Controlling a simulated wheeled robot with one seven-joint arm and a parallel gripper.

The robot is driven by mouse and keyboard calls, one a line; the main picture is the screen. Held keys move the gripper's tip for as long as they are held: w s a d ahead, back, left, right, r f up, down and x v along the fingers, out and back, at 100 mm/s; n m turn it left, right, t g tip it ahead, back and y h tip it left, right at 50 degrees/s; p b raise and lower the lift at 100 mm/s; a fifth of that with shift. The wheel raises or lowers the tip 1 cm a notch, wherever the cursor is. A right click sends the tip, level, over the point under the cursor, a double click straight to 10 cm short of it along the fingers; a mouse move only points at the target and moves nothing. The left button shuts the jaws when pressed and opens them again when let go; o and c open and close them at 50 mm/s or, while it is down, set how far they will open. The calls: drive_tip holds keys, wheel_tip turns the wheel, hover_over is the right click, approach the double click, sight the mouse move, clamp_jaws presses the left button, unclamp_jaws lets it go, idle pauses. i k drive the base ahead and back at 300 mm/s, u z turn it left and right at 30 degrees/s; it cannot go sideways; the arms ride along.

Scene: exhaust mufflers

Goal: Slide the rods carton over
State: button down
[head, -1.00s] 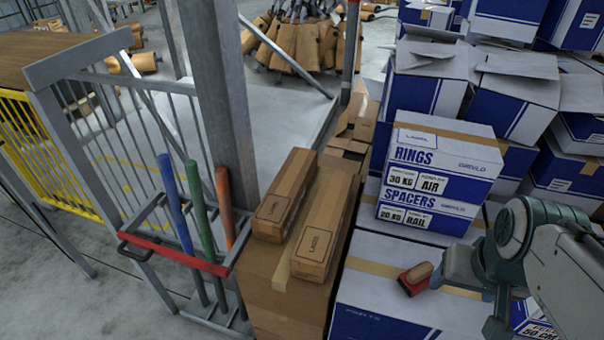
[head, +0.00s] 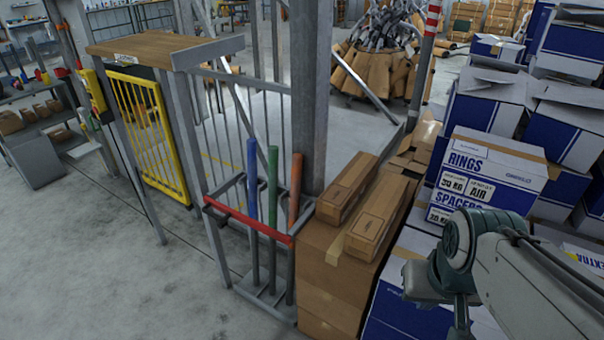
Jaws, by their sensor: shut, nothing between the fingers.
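No label reading "rods" can be made out. A white and blue carton marked RINGS (head: 486,160) stands at right, on a carton marked SPACERS (head: 450,200). Two long narrow brown cartons, a left one (head: 347,188) and a right one (head: 380,217), lie side by side on a large brown carton (head: 335,270); their labels are too small to read. My arm comes in from the lower right, in front of the blue and white cartons, and hides part of the SPACERS carton. My gripper's fingers do not show.
A rack with a red bar (head: 248,221) holds blue, green and orange poles beside a grey post (head: 318,90). A yellow barred gate (head: 148,135) and a wooden-topped counter (head: 165,45) stand at left. Open blue and white cartons crowd the right. Floor at lower left is clear.

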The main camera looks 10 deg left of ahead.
sight(333, 205)
drive_tip(key=u, duration=0.6)
drive_tip(key=k, duration=0.85)
drive_tip(key=u, duration=0.9)
drive_tip(key=i, duration=1.2)
drive_tip(key=z, duration=0.3)
drive_tip(key=i, duration=1.1)
drive_tip(key=z, duration=1.5)
drive_tip(key=i, duration=0.55)
drive_tip(key=z, duration=0.5)
